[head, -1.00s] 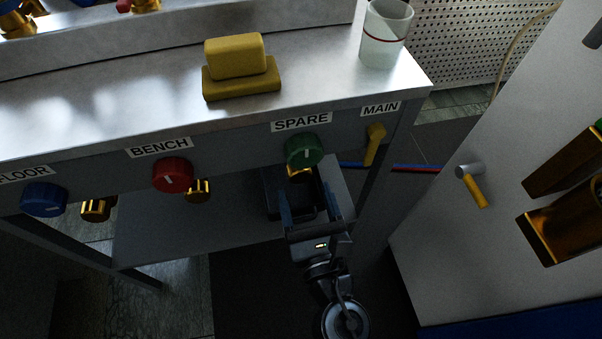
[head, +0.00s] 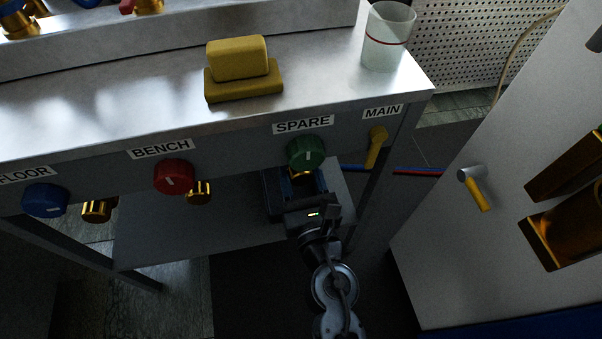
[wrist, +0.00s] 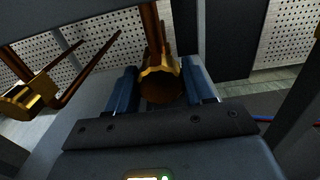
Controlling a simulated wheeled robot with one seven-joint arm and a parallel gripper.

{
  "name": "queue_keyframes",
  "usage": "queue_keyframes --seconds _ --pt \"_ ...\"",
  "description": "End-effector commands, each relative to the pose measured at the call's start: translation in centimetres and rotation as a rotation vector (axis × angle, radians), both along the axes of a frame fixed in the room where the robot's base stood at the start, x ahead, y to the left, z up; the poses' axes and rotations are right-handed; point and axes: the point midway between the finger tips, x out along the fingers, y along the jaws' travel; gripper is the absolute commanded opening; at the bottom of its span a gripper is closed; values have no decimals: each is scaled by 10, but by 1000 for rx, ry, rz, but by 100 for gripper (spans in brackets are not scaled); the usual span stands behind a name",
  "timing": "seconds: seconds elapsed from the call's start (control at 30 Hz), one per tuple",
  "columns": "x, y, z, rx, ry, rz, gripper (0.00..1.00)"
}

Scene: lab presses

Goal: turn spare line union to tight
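The spare line union (wrist: 162,84) is a brass ribbed nut at the end of a copper pipe in the wrist view. In the head view only a bit of its brass (head: 302,175) shows under the green knob (head: 306,153), below the SPARE label. My gripper (wrist: 160,90) has its two blue fingers wide apart, one on each side of the union. I cannot tell whether either finger touches it. In the head view my gripper (head: 297,184) is below the green knob, under the bench front, partly hidden by its own body.
Another brass union (wrist: 28,98) is at the left in the wrist view. The red BENCH knob (head: 174,177) and yellow MAIN lever (head: 377,147) flank the green knob. A yellow block (head: 240,75) and a cup (head: 388,38) stand on top. A cabinet (head: 450,235) is at right.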

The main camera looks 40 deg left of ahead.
Motion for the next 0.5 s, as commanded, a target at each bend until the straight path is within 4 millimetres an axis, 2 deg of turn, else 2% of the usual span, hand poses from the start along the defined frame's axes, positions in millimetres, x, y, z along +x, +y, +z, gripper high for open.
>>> queue_keyframes --seconds 0.03,0.33,0.5 --pt "0 0 0 0 0 0 47" --pt "0 0 0 0 0 0 19" --pt "0 0 0 29 33 0 17"
